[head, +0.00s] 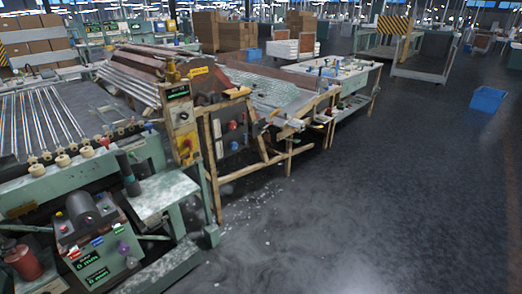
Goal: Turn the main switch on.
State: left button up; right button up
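A tall narrow control box (182,125) stands at the end of the glass tubing line, left of the middle. It has a small green-lit display at its top, a dark dial and a reddish switch on a yellow plate (186,146) low on its face. This may be the main switch; its position is too small to read. A dark panel (222,141) to its right carries red and blue round parts. A grey-green console (95,235) at bottom left has a dark knob, coloured labels and green displays. Neither of my grippers is in view.
A green machine bench (165,195) with a metal top lies in the left foreground. Glass tubes (45,115) lie on rollers at the left. A blue crate (487,99) is on the floor far right. The grey floor at centre right is clear.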

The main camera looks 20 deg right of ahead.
aim_at(188, 142)
jog(key=z, duration=0.55)
jog(key=k, duration=0.75)
jog(key=z, duration=1.15)
jog(key=i, duration=1.65)
jog(key=z, duration=0.2)
jog(key=i, duration=1.7)
jog(key=u, duration=1.2)
jog(key=i, duration=0.95)
jog(key=u, duration=1)
